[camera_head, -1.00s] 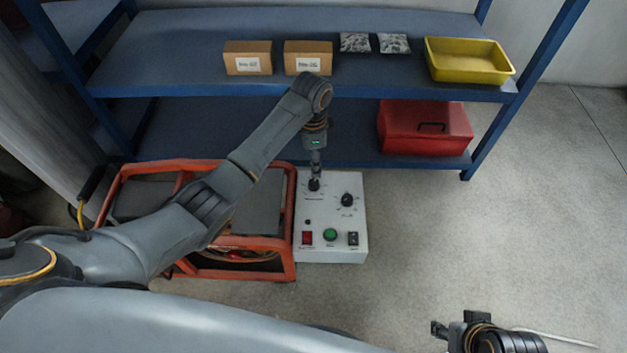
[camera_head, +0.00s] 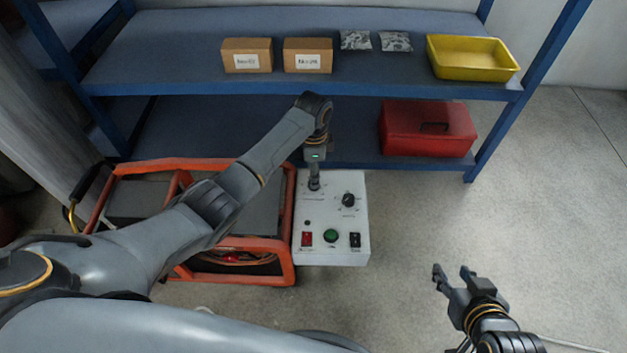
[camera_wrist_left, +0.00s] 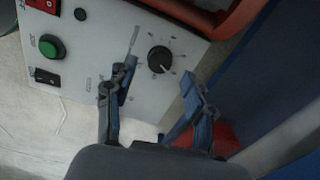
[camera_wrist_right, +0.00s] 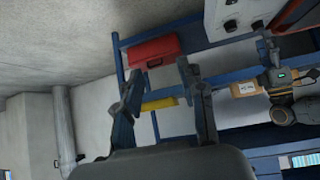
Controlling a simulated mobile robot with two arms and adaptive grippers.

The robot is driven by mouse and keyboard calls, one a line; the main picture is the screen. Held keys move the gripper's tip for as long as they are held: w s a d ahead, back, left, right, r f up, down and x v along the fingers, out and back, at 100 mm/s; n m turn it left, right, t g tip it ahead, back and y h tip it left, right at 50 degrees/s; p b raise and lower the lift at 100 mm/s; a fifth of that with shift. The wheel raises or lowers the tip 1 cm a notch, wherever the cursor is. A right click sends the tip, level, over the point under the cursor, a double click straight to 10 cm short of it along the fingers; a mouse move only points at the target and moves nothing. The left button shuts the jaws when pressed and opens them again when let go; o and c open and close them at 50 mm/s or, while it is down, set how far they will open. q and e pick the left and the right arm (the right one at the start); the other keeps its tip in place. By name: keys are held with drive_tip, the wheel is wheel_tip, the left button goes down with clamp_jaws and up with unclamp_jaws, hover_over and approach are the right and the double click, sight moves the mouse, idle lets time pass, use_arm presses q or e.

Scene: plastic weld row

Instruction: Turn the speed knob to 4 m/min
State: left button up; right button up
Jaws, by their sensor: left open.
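The white control box (camera_head: 332,245) stands on the floor with two black knobs on top. The upper-left knob (camera_wrist_left: 161,60) shows in the left wrist view, with a white pointer line and marks around it; the printing is too small to read. My left gripper (camera_head: 314,185) points down over this knob and mostly hides it in the head view. In the left wrist view its fingers (camera_wrist_left: 158,78) are apart, with the knob just beyond the tips; contact cannot be told. The other knob (camera_head: 348,200) is clear in the head view. My right gripper (camera_head: 453,271) is open and empty over the floor.
A red switch (camera_head: 307,239), green button (camera_head: 330,236) and black switch (camera_head: 355,240) line the box's front. An orange-framed machine (camera_head: 288,245) stands left of it. Behind is a blue shelf (camera_head: 190,85) with cartons, a yellow bin (camera_head: 470,73) and a red case (camera_head: 400,145).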

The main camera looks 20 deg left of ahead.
use_arm(q)
wheel_tip(320, 180, down, 3)
drive_tip(key=shift+f+b, duration=0.1)
drive_tip(key=shift+b, duration=0.4)
drive_tip(key=shift+f, duration=0.15)
use_arm(e)
drive_tip(key=w+a+r+t+y, duration=0.1)
drive_tip(key=w+a+r+t, duration=0.1)
drive_tip(key=w+r+t, duration=0.2)
drive_tip(key=shift+w+r, duration=0.35)
drive_tip(key=shift+r, duration=0.2)
use_arm(q)
clamp_jaws()
